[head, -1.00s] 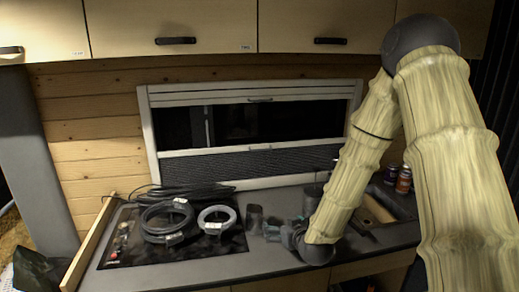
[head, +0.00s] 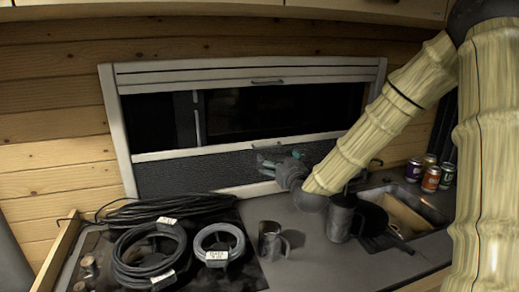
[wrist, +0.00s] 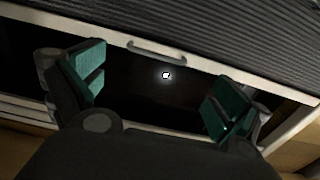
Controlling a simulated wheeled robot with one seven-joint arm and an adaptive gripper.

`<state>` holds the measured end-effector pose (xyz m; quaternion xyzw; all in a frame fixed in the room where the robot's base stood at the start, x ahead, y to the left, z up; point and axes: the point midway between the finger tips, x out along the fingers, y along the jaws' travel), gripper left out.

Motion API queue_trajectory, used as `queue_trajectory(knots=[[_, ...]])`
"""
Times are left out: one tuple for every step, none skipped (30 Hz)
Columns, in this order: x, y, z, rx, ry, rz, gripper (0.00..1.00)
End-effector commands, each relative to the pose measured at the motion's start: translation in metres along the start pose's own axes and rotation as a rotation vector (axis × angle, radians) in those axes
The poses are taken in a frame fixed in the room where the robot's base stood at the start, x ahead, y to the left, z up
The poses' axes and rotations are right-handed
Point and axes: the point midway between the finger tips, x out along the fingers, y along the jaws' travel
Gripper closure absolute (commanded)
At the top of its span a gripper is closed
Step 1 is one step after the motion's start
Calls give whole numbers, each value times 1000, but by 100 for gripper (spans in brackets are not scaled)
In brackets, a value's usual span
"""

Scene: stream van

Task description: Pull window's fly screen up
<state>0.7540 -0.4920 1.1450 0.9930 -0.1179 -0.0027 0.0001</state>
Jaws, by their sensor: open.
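The window (head: 250,115) stands in the back wall in a pale frame. The grey mesh fly screen (head: 190,172) covers its lower part, with a pale bar (head: 185,153) along its top edge. My gripper (head: 280,161) is in front of the screen, just below this bar. In the wrist view the teal-padded fingers (wrist: 157,84) are spread wide and empty. A small handle (wrist: 157,52) on the pale bar lies ahead, between the two fingers across the picture and apart from them. Ribbed dark material (wrist: 220,35) shows above the bar.
Coiled black cables (head: 150,250) and a grey coil (head: 218,246) lie on the dark hob at left. A mug (head: 271,241) and a dark pitcher (head: 341,217) stand below the arm. Several cans (head: 431,178) stand at right by the sink (head: 405,212).

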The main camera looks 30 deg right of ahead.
Motion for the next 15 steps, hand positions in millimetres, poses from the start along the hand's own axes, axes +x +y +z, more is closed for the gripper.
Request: queue_trajectory(knots=[[3, 1, -2, 0, 1, 1, 0], [6, 1, -2, 0, 1, 2, 0], [12, 1, -1, 0, -1, 2, 0], [17, 1, 0, -1, -2, 2, 0], [23, 1, 0, -1, -3, 2, 0], [30, 1, 2, -1, -5, 2, 0], [36, 0, 3, -2, -7, 2, 0], [41, -1, 3, -2, -8, 0, 0], [49, -2, 4, -2, -8, 0, 0], [53, -2, 5, -2, -9, 0, 0], [58, -2, 5, -2, -9, 0, 0], [64, -2, 6, -2, -10, -1, 0], [68, -2, 6, -2, -11, -1, 0], [73, -2, 6, -2, -10, -1, 0], [78, -1, 6, -2, -10, 0, 0]])
